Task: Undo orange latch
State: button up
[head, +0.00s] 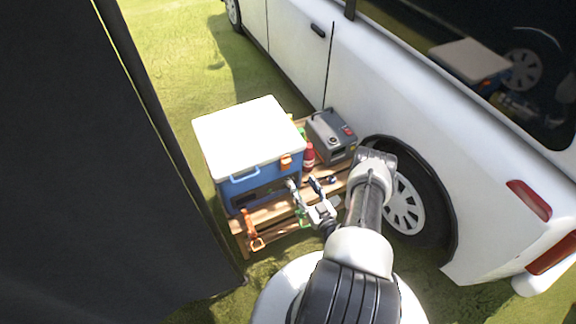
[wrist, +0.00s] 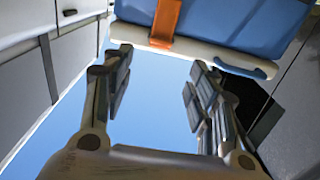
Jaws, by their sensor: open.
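The blue cooler box (head: 262,183) with a white lid (head: 245,130) stands on a wooden table. Its orange latch (head: 286,162) is on the front face near the right corner. In the wrist view the orange latch (wrist: 165,22) is a strap at the top, running from the blue body onto the edge of the pale lid, and looks closed. My gripper (head: 304,183) is in front of the cooler's right end, a little below the latch. In the wrist view my gripper (wrist: 160,62) is open, with nothing between its fingers; the latch lies beyond the fingertips, apparently apart.
A grey box-shaped device (head: 331,137) and a red bottle (head: 309,156) stand to the cooler's right. An orange-handled tool (head: 252,232) lies on the wooden table (head: 270,216). The white van (head: 420,95) borders the right; a dark panel (head: 75,160) borders the left.

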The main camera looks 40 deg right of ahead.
aim_at(288, 163)
jog(key=b+x, duration=0.3)
jog(key=x, duration=0.9)
jog(key=shift+a, duration=0.1)
grip_shut()
